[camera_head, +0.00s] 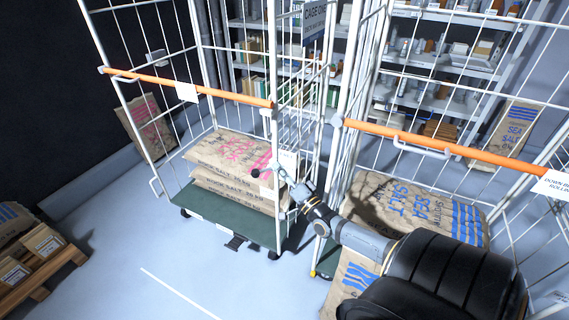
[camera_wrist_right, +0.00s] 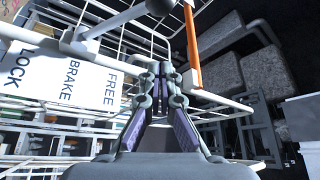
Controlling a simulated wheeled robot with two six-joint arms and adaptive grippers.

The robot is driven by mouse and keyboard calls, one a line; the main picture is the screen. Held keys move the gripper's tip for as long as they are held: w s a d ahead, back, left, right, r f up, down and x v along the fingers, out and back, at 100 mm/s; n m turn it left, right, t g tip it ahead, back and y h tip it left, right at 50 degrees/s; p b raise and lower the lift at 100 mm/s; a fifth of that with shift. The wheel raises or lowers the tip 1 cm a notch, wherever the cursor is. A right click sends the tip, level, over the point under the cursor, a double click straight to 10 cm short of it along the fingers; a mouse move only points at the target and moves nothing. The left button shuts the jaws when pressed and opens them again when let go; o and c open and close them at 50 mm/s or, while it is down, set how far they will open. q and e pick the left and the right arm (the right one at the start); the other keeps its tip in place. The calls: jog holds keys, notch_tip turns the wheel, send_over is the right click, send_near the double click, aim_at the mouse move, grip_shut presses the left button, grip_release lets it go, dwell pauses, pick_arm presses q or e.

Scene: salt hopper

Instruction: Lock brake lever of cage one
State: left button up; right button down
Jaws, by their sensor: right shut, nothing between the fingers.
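Cage one, a white wire roll cage (camera_head: 197,128) with an orange bar and green base, stands left of centre in the head view. A dark knob (camera_head: 255,172), apparently the brake lever's end, shows by its right front post. In the right wrist view the grey brake lever (camera_wrist_right: 112,21) runs up and right from a hub to a dark end at the top edge. A white label (camera_wrist_right: 66,78) reads FREE, BRAKE, LOCK; the lever points toward its FREE side. My right gripper (camera_head: 283,176) is beside the post, shut and empty; its fingertips (camera_wrist_right: 160,70) appear apart from the lever. My left gripper is not in view.
A second cage with an orange bar (camera_head: 440,147) and salt sacks (camera_head: 418,208) stands close on the right, behind my right arm. Salt sacks (camera_head: 235,160) lie in cage one. A pallet with boxes (camera_head: 42,243) is at left. Open floor (camera_head: 120,230) lies in front.

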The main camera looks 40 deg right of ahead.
aim_at(263, 170)
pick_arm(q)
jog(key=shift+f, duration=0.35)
pick_arm(e)
jog(key=w+a, duration=0.1)
jog(key=w, duration=0.1)
jog(key=w+a+f, duration=0.1)
jog(key=a, duration=0.1)
jog(key=shift+w+a, duration=0.1)
jog(key=shift+w, duration=0.3)
pick_arm(q)
jog(key=shift+b, duration=0.3)
